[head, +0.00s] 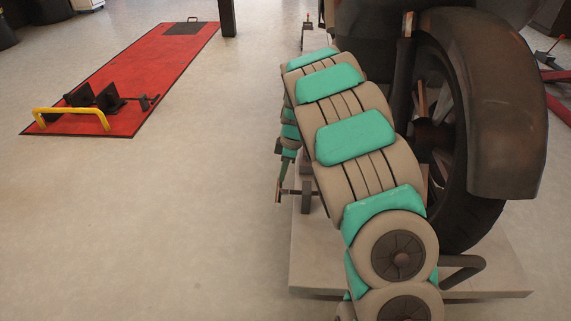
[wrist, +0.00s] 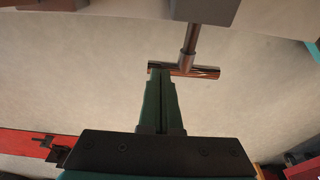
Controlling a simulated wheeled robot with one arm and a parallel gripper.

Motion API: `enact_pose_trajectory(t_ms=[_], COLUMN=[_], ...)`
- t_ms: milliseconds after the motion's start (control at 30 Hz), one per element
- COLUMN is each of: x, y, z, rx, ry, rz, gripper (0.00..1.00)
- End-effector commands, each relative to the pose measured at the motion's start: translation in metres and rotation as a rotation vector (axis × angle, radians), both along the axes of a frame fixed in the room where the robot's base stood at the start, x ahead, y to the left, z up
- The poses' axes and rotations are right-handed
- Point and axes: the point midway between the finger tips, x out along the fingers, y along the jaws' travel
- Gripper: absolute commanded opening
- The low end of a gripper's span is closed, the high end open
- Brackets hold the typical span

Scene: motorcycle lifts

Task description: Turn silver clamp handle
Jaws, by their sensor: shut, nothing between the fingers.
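The silver clamp handle is a T-shaped metal bar (wrist: 207,71) on a round shaft, at the upper middle of the wrist view. In the head view the handle (head: 280,193) sticks out from the left side of the lift, beyond my arm. My gripper (wrist: 160,72) is shut and empty, its green fingers together. In the wrist view its fingertips overlap the left end of the crossbar; I cannot tell whether they touch it. In the head view my gripper (head: 284,168) is partly hidden by my arm and sits just above the handle.
A dark motorcycle wheel (head: 470,225) under a brown fender stands on the grey lift platform (head: 320,274) at the right. A red lift (head: 130,85) with a yellow bar (head: 72,113) lies at the far left. The floor between is clear.

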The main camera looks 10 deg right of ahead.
Motion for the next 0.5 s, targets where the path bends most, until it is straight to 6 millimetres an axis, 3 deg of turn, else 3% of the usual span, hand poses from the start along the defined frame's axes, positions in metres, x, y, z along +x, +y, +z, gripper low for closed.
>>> enact_pose_trajectory(t_ms=[500], x=[0.0009], y=[0.0019], z=[-0.008], rx=[0.0], ry=[-0.001], rz=[0.001], gripper=[0.0])
